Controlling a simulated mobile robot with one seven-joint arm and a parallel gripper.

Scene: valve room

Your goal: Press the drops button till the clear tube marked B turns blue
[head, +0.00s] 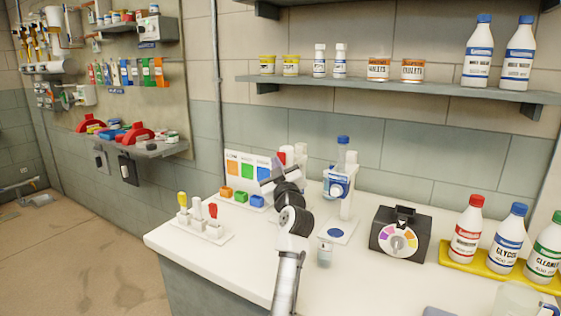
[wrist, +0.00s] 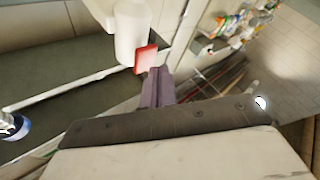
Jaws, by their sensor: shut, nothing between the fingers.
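My gripper (head: 270,180) is over the back of the white counter, beside the colour card. In the wrist view its fingers (wrist: 158,76) are shut and empty. Their tips lie close to a small red part (wrist: 146,58) on a white cylinder (wrist: 131,30); I cannot tell whether they touch. A red and white object (head: 287,154) shows behind my gripper in the head view. I cannot make out a drops button or a tube marked B. A small clear labelled jar (head: 325,252) stands right of my arm. Its letter is unreadable.
A blue-capped dispenser (head: 342,165) stands right of my gripper, with a dark dial box (head: 401,235) farther right. Droppers in a white rack (head: 212,238) stand left. Bottles on a yellow tray (head: 485,262) fill the right end. A shelf (head: 400,88) runs above.

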